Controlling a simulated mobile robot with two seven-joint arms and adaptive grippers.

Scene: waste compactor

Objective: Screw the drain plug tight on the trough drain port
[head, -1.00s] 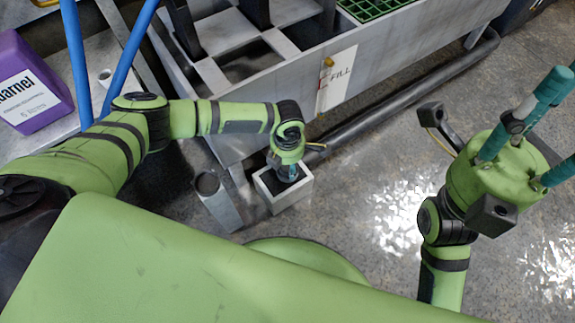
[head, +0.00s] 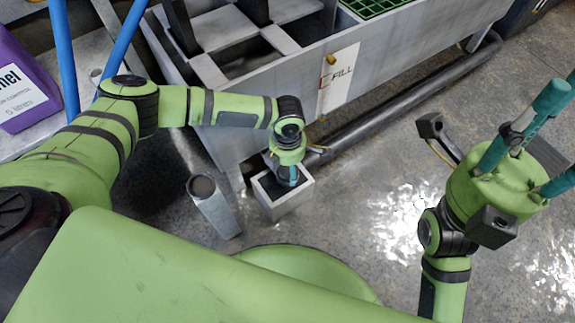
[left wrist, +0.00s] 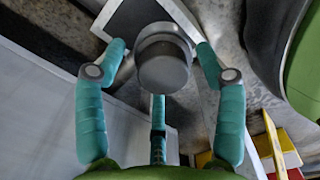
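My left gripper (head: 287,178) points down at a small pale box with a dark inside (head: 290,202), beside the trough leg. In the left wrist view its teal fingers (left wrist: 162,62) stand around a grey round cap, apparently the drain plug (left wrist: 163,68). Narrow gaps show between the side fingers and the cap, so the gripper looks open. The grey trough (head: 390,62) stands behind. I cannot make out its drain port clearly; the gripper may hide it. My right gripper (head: 552,140) has its teal fingers spread, empty, at the right.
A dark pipe (head: 400,105) runs low along the trough front, where a FILL label (head: 338,80) hangs. A grey post with a round opening (head: 214,208) stands left of the box. A purple jug (head: 25,75) is at far left. The floor right of the box is open.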

